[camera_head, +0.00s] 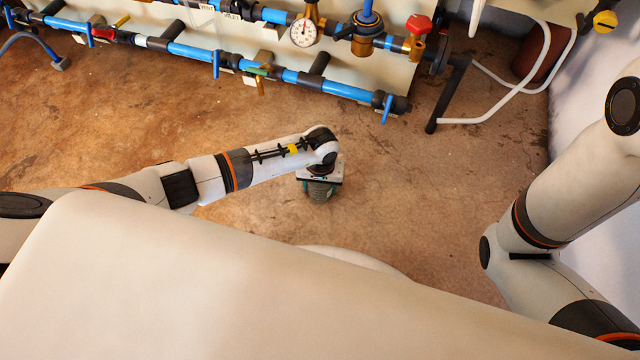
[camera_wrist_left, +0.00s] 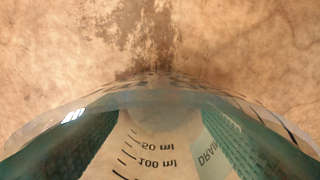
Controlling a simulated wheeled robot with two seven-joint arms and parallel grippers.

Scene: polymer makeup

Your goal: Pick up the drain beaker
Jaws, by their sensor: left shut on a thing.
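The drain beaker (camera_wrist_left: 150,150) fills the lower part of the left wrist view. It is clear, with black 50 ml and 100 ml marks and a pale DRAIN label, and its curved rim lies across the view. The teal ridged fingers of my left gripper (camera_head: 320,190) are on both sides of it, shut on it. In the head view the gripper points down over the brown floor, and the arm and wrist hide most of the beaker. I cannot tell whether the beaker touches the floor. My right gripper is out of view; only the right arm shows.
Blue pipework (camera_head: 195,53) with valves and a round gauge (camera_head: 304,33) runs along a pale panel at the back. A black pipe end (camera_head: 447,95) and white hoses (camera_head: 505,108) hang at the back right. The brown floor (camera_head: 230,120) between the pipework and my arm is clear.

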